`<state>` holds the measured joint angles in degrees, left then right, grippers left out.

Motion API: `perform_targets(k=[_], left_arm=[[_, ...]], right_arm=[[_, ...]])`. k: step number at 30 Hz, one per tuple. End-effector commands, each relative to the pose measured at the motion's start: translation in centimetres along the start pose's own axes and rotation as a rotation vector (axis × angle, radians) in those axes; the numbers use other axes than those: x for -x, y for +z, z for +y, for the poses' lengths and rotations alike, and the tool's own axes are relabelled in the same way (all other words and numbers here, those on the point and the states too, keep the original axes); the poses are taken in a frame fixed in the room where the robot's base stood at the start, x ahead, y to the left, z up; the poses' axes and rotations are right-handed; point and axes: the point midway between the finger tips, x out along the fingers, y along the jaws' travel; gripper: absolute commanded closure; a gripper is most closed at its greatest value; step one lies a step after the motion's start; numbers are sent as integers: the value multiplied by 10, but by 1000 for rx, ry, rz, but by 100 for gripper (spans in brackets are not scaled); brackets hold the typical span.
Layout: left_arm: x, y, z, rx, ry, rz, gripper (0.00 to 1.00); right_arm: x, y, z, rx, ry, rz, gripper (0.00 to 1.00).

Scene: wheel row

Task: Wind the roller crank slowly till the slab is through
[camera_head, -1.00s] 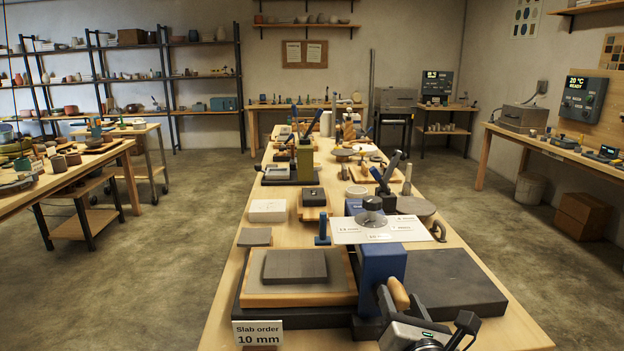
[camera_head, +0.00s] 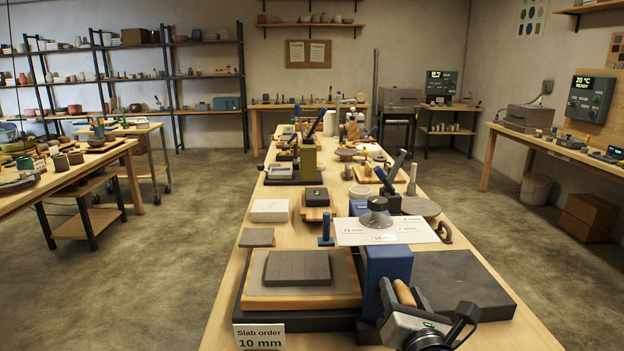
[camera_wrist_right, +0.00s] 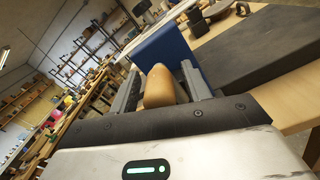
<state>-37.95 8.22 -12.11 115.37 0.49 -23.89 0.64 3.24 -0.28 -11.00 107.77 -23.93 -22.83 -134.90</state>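A grey clay slab (camera_head: 298,267) lies flat on a canvas-topped wooden board (camera_head: 300,299), left of the slab roller's blue housing (camera_head: 387,265). A dark bed plate (camera_head: 462,285) extends to the right of the housing and is bare. The crank's wooden handle (camera_head: 403,292) stands at the front of the housing. My right gripper (camera_head: 400,293) is at the handle, with one finger on each side of it. In the right wrist view the handle (camera_wrist_right: 160,88) sits between the fingers, which look slightly apart from it. The roller itself is largely hidden. My left gripper is out of view.
A sign (camera_head: 259,336) reads "Slab order 10 mm". A white block (camera_head: 269,210) and several tools stand farther along the table.

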Motion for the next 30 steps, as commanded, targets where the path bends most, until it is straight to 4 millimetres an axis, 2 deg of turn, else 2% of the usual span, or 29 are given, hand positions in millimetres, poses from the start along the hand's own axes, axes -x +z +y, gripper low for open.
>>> perform_targets(k=[10, 30], left_arm=[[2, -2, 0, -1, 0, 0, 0], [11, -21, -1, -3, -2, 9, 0]], right_arm=[[5, 0, 0, 1, -1, 2, 53], [59, 0, 0, 1, 0, 2, 53]])
